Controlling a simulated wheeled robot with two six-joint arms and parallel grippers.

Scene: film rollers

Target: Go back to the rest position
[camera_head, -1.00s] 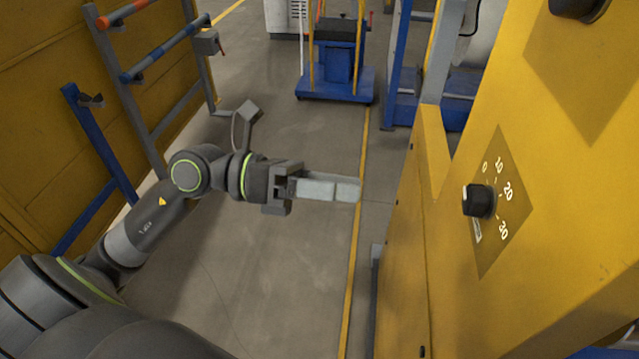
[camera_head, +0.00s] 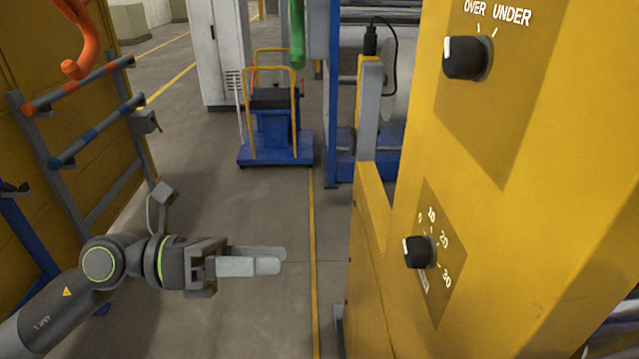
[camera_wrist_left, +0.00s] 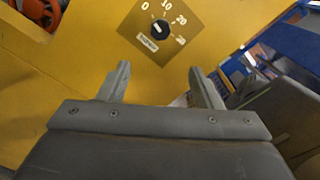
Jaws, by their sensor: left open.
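My left gripper (camera_head: 272,262) reaches in from the left in the head view, over the grey floor and to the left of the yellow machine panel (camera_head: 540,200). It is apart from the panel and holds nothing. In the left wrist view its two fingers (camera_wrist_left: 155,88) stand well apart with nothing between them. A black dial (camera_head: 419,252) with a numbered scale is on the panel; it also shows in the wrist view (camera_wrist_left: 160,27), beyond the fingers. My right gripper is not in view.
A second black knob (camera_head: 467,58) marked OVER UNDER is higher on the panel. A rack with orange and blue bars (camera_head: 95,130) stands at the left. A blue cart (camera_head: 275,150) stands farther back. The floor between rack and machine is clear.

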